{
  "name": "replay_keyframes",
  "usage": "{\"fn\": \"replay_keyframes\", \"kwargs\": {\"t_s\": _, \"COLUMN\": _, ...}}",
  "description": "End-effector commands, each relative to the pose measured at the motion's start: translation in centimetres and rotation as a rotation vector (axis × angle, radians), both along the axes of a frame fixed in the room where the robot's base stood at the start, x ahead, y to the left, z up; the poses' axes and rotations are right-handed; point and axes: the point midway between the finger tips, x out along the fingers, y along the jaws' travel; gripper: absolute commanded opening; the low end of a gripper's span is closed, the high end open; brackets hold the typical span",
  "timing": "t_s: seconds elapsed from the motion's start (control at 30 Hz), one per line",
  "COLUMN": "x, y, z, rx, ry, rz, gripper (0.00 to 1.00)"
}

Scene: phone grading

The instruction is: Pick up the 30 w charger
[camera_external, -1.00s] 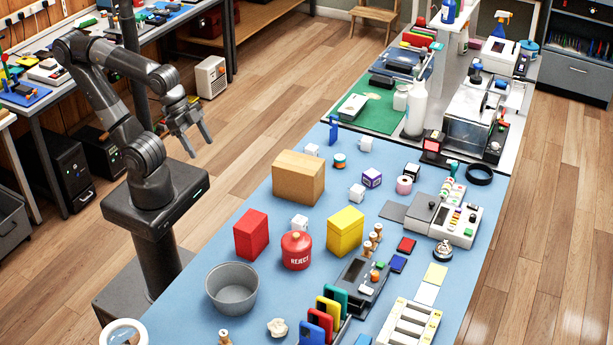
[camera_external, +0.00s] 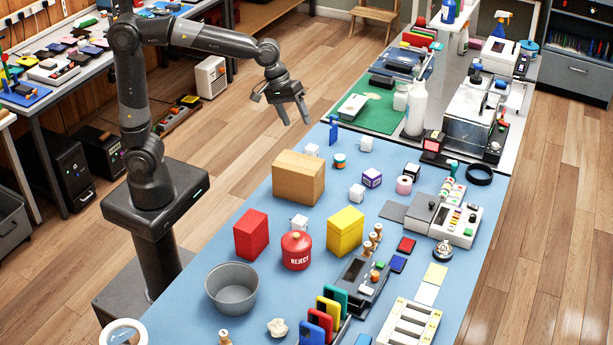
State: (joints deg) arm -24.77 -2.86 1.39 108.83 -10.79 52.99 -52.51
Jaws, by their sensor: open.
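Several small white charger-like cubes stand on the blue table: one at the back left (camera_external: 312,150), one at the back (camera_external: 366,144), one near the middle (camera_external: 357,192) and one behind the red canister (camera_external: 299,222). A purple and white cube (camera_external: 372,178) stands among them. Any wattage marks are too small to read, so I cannot tell which is the 30 w charger. My gripper (camera_external: 296,120) is open and empty, pointing down, high up near the table's back left edge and apart from all the cubes.
A cardboard box (camera_external: 299,178), a red box (camera_external: 251,235), a yellow box (camera_external: 345,232) and the red REJECT canister (camera_external: 297,251) stand among the cubes. A grey bowl (camera_external: 232,288) is at the front left. A blue stand (camera_external: 334,130) rises at the back left edge.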

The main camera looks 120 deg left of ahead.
Motion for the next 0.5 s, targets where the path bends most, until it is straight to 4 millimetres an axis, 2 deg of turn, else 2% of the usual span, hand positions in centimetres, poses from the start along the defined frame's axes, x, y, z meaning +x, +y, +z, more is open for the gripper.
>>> {"fn": "replay_keyframes", "kwargs": {"t_s": 0.03, "x": 1.1, "y": 2.2, "z": -0.6, "rx": -0.034, "ry": 0.006, "rz": 0.085, "gripper": 0.62}}
{"fn": "replay_keyframes", "kwargs": {"t_s": 0.23, "x": 4.3, "y": 10.5, "z": -3.1, "rx": -0.176, "ry": 0.005, "rz": 0.43, "gripper": 0.62}}
{"fn": "replay_keyframes", "kwargs": {"t_s": 0.4, "x": 5.8, "y": 18.1, "z": -6.2, "rx": -0.294, "ry": -0.002, "rz": 0.724, "gripper": 0.62}}
{"fn": "replay_keyframes", "kwargs": {"t_s": 0.5, "x": 6.0, "y": 22.7, "z": -8.4, "rx": -0.364, "ry": -0.007, "rz": 0.896, "gripper": 0.62}}
